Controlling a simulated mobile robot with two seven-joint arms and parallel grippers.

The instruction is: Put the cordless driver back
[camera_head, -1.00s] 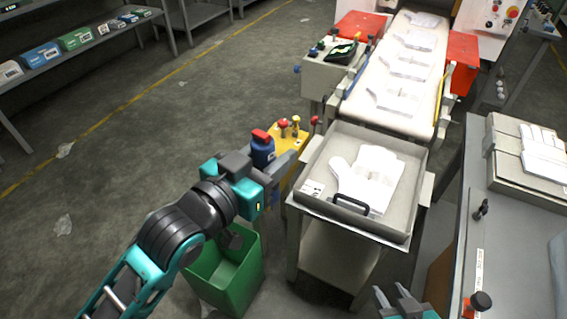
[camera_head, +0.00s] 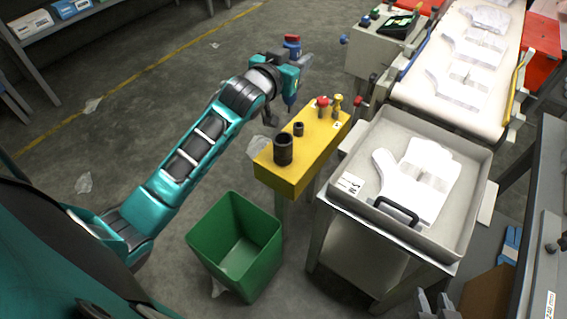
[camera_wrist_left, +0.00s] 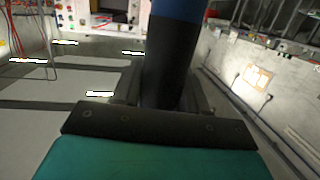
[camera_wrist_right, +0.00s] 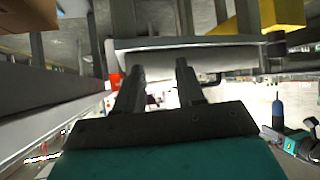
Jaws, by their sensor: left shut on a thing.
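The cordless driver (camera_head: 292,42) has a blue body with a red end. In the head view it is upright beyond the far left side of the yellow stand (camera_head: 282,183), apart from it. My left gripper (camera_head: 293,70) is shut on it. In the left wrist view the driver's dark grip (camera_wrist_left: 168,60) stands between the fingers, with blue above. On the stand are a large black cup (camera_head: 283,149) and a smaller one (camera_head: 299,129), both apparently empty. My right gripper (camera_wrist_right: 160,82) is open and empty; its fingertips show at the head view's bottom edge.
A green bin (camera_head: 262,255) stands on the floor before the stand. A grey tray (camera_head: 365,215) with a white glove shape is to the right, below a conveyor (camera_head: 440,107).

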